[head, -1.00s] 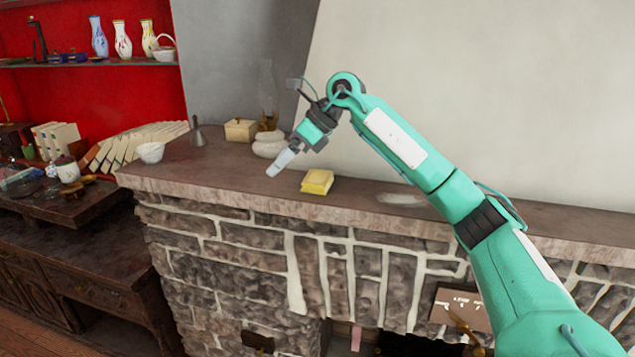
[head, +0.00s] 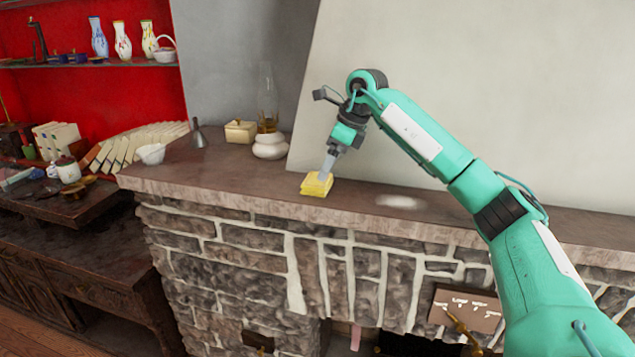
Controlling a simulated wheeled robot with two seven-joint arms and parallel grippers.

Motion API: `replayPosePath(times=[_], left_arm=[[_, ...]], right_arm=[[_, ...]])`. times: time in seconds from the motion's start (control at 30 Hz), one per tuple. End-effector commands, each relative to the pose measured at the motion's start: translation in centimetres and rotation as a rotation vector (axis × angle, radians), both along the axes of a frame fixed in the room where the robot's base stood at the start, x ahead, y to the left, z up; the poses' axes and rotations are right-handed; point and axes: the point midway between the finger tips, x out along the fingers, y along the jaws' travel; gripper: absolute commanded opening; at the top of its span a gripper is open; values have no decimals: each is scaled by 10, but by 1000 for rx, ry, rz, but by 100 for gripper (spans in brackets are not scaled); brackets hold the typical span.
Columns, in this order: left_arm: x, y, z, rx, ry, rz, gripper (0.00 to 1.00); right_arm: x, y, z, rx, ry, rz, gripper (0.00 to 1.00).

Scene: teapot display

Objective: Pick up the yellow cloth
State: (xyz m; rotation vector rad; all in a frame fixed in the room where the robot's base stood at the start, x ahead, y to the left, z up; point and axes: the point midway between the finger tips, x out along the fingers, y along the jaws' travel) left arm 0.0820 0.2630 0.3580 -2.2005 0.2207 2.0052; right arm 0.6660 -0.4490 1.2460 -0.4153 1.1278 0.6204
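The yellow cloth (head: 314,188) lies folded in a small stack on the stone mantel, near its front edge. My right gripper (head: 325,175) points down from above, with its fingertips at the top of the cloth and overlapping its upper right part in the picture. The fingers show side-on as one narrow shape, so I cannot see whether they are apart or closed on the cloth. My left gripper is not in view.
On the mantel (head: 230,188) behind the cloth stand a white pot (head: 270,146), a glass lamp (head: 267,100), a yellowish box (head: 240,131) and a grey funnel-like object (head: 198,136). A white bowl (head: 151,154) is at the left end. The mantel right of the cloth is mostly clear.

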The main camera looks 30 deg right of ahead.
Motion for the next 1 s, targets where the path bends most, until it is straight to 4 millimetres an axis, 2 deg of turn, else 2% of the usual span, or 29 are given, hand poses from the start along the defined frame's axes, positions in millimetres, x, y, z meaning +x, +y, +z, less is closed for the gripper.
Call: replayPosePath(times=[0.23,0.4,0.67,0.83,0.9,1.0], left_arm=[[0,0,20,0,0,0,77],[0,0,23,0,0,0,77],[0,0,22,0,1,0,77],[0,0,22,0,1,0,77],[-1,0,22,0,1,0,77],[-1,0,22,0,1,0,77]], right_arm=[[15,12,-22,1,4,2,88],[21,17,-42,1,1,1,88],[22,17,-46,2,-1,0,88],[22,17,-45,2,-1,0,57],[22,17,-45,2,-1,0,51],[22,17,-45,2,-1,0,51]])
